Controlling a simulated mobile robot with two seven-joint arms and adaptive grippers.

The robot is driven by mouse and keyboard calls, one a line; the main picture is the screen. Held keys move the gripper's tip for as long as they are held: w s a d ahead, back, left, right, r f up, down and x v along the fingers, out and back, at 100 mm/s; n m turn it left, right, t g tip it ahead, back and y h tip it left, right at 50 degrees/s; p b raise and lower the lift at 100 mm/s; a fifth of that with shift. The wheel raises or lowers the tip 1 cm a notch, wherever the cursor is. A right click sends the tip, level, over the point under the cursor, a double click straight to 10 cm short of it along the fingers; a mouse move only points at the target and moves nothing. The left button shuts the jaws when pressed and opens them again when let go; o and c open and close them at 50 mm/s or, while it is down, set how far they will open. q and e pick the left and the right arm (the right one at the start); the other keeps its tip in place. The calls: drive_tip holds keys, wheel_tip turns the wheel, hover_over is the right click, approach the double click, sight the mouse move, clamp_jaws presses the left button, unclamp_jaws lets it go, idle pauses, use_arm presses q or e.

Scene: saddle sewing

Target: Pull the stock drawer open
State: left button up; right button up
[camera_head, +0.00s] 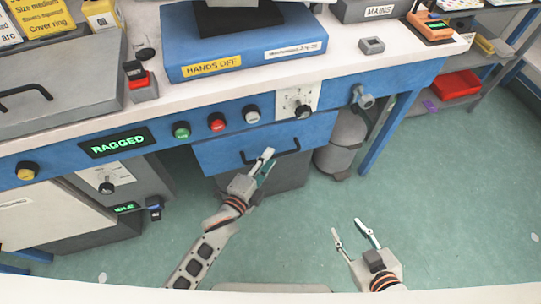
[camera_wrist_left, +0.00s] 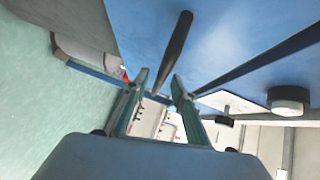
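The stock drawer (camera_head: 215,155) is a blue front below the control panel, and it looks closed. Its black bar handle (camera_head: 288,149) is on the drawer's front; in the left wrist view the dark bar (camera_wrist_left: 178,45) runs down to the gap between my fingertips. My left gripper (camera_head: 267,160) is at the handle's left part, with its fingers apart, also in the left wrist view (camera_wrist_left: 160,82). I cannot tell whether the bar lies between the fingers or just beyond them. My right gripper (camera_head: 351,232) is open and empty over the floor, away from the drawer.
Above the drawer, the blue panel carries a green button (camera_head: 181,131), a red button (camera_head: 217,122) and several knobs. A grey cylinder (camera_head: 342,140) stands right of the drawer, beside a blue table leg (camera_head: 388,133). The green floor in front is clear.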

use_arm(q)
drive_tip(key=shift+x, duration=0.75)
drive_tip(key=shift+w+d+f, duration=0.1)
drive_tip(key=shift+w, duration=0.05)
clamp_jaws()
drive_tip(key=shift+s, duration=0.2)
